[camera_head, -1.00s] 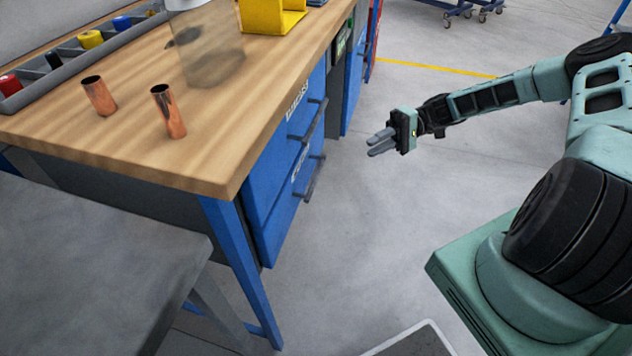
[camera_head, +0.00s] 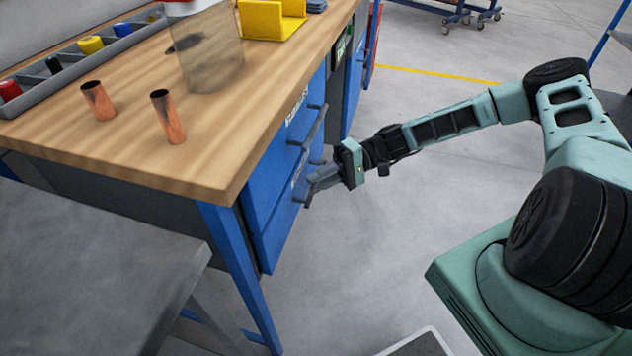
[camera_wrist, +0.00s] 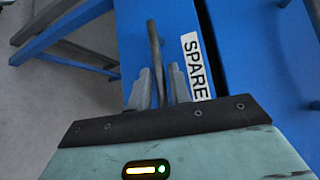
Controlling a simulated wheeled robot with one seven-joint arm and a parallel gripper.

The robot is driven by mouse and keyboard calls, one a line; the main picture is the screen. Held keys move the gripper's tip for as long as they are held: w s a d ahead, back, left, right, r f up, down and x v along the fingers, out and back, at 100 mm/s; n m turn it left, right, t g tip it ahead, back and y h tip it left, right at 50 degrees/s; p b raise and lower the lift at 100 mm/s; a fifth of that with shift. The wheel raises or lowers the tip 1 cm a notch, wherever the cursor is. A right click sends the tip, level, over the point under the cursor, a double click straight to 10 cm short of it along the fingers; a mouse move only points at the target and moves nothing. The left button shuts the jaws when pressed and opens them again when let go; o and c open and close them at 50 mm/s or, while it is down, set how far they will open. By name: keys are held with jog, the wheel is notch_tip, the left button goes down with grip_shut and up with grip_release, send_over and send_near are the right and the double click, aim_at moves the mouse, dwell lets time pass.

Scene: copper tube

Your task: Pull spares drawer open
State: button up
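The spares drawer (camera_head: 266,237) is the lower blue drawer under the workbench and looks closed. Its label reading "SPARE" (camera_wrist: 195,66) shows in the wrist view, with the end cut off by my gripper. The drawer's dark bar handle (camera_wrist: 153,45) runs between my two grey fingers in the wrist view. My gripper (camera_head: 309,187) is at this handle in the head view and hides most of it. The fingers (camera_wrist: 160,84) are apart, one on each side of the bar, with a visible gap on the right side. I cannot tell whether the left finger touches the bar.
An upper blue drawer with its own bar handle (camera_head: 314,124) sits just above. The wooden bench top (camera_head: 130,150) carries two copper tubes (camera_head: 168,117), a clear container (camera_head: 208,60), a yellow holder (camera_head: 270,20) and a grey tray.

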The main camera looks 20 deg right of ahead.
jog(key=shift+a, duration=0.6)
grip_shut()
jog(key=shift+s+d, duration=0.1)
jog(key=s+d+p, duration=0.5)
jog(key=s+d, duration=1.7)
jog(key=d, duration=0.3)
jog(key=shift+d, duration=0.1)
grip_release()
